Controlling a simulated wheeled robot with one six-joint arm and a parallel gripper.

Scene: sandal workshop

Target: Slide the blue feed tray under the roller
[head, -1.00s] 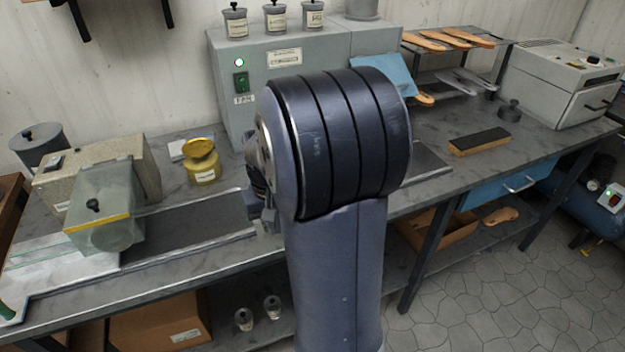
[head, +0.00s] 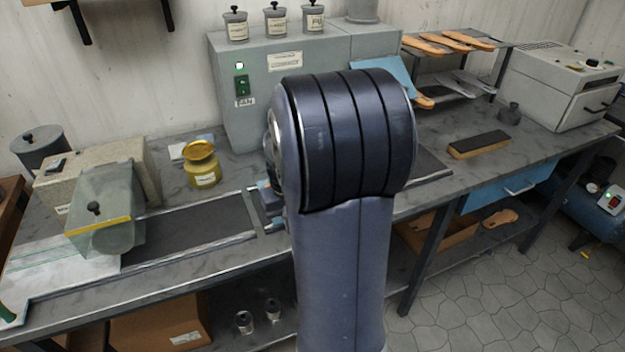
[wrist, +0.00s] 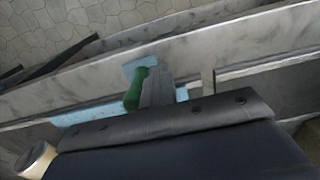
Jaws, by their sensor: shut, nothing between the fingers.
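The blue feed tray (wrist: 80,115) shows in the wrist view as pale blue patches between grey metal rails. A green handle (wrist: 133,90) stands up from it. A small blue bit (head: 265,188) beside my arm in the head view may be part of it; my arm hides the rest. My gripper (wrist: 158,88) is shut and empty, its grey fingers just right of the green handle. I cannot tell whether they touch it. The roller is not clearly visible; a clear guard with a yellow stripe (head: 100,215) covers that spot on the left.
A dark track (head: 190,225) with metal rails runs along the bench to the guard. A yellow jar (head: 202,165) stands behind it. A grey fan cabinet (head: 262,110) stands at the back. A black-topped block (head: 480,145) lies to the right.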

